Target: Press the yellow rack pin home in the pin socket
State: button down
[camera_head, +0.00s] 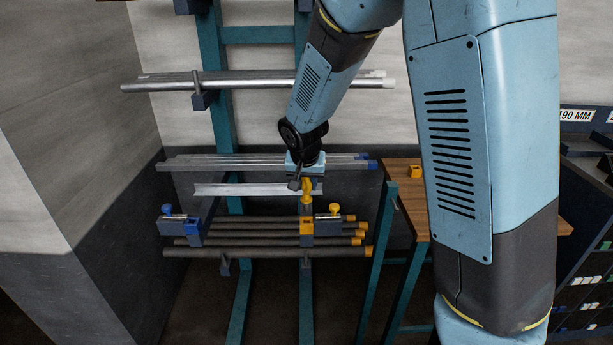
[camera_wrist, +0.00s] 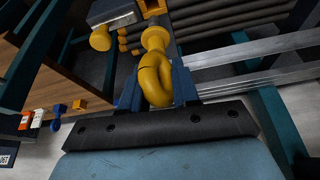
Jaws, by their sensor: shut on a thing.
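The yellow rack pin (camera_wrist: 154,72) is between the fingers of my gripper (camera_wrist: 157,90) in the wrist view, its looped end toward the palm and its round collar pointing away. In the head view my gripper (camera_head: 304,184) is above the yellow bracket (camera_head: 306,228) on the rack's right upright, with the pin (camera_head: 305,203) pointing down at it. The pin socket cannot be made out; the pin's lower end is hidden, so I cannot tell how deep it sits. A grey block with a yellow knob (camera_head: 335,208) is beside the bracket.
Several dark bars with yellow ends (camera_head: 270,241) lie on the rack. A blue bracket with a blue knob (camera_head: 167,209) is on the left. Pale metal lengths (camera_head: 245,189) cross behind my gripper. A wooden-topped table (camera_head: 402,173) stands close on the right.

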aim_at(307, 199)
jog(key=shift+f, duration=1.25)
jog(key=shift+f, duration=2.45)
dwell(1.0)
jog(key=c, duration=0.8)
grip_release()
jog(key=shift+o, duration=0.2)
jog(key=v, duration=1.3)
jog(key=shift+s+r, duration=0.15)
jog(key=shift+r, duration=0.2)
jog(key=s+d+r+n, duration=0.1)
jog(key=s+d+r, duration=0.6)
jog(key=s+d, duration=0.3)
jog(key=s+d+r+t, duration=0.1)
jog(key=s+d+r, duration=0.7)
jog(key=s, duration=0.3)
jog(key=shift+s+d+n+y, duration=0.15)
jog(key=shift+d+n+y, duration=0.2)
jog(key=shift+d, duration=0.55)
